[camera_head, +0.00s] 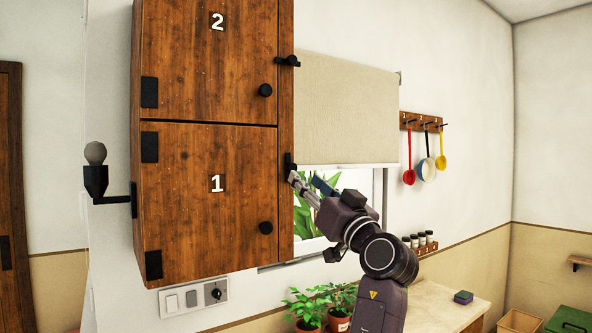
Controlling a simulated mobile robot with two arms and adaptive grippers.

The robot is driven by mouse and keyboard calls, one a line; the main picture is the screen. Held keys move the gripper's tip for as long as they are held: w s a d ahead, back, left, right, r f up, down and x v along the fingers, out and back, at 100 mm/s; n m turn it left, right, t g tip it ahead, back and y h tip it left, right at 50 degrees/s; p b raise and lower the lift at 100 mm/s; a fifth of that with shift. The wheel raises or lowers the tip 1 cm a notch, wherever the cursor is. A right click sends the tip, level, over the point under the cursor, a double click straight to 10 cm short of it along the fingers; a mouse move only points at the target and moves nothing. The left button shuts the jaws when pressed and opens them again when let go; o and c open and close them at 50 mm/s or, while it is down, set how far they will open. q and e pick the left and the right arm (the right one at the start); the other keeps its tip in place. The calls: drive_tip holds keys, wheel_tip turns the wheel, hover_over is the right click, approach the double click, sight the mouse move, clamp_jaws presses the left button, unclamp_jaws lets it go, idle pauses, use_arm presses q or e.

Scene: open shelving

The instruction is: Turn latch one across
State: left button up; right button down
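The wooden cabinet door marked 1 (200,205) is closed, below the closed door marked 2 (205,55). Latch one (289,163) is a small dark piece on the frame at the right edge of door 1. It looks upright, off the door. Latch two (287,61) lies level across the edge of door 2. My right gripper is not in view.
Round dark knobs stick out of door 1 (265,228) and door 2 (265,90). A wall lamp (96,175) is on the left. A blind (345,110) hangs right of the cabinet. Potted plants (307,308) stand below, beside my arm.

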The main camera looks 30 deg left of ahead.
sight(294, 168)
use_arm(q)
drive_tip(key=p+x, duration=0.2)
drive_tip(key=x, duration=0.3)
drive_tip(key=shift+w+a+r+p, duration=0.2)
drive_tip(key=shift+w+a+p, duration=0.05)
drive_tip(key=shift+p, duration=0.1)
drive_tip(key=shift+w+a+r, duration=0.1)
drive_tip(key=shift+w+a, duration=0.2)
drive_tip(key=shift+a, duration=0.2)
drive_tip(key=shift+c, duration=0.7)
clamp_jaws()
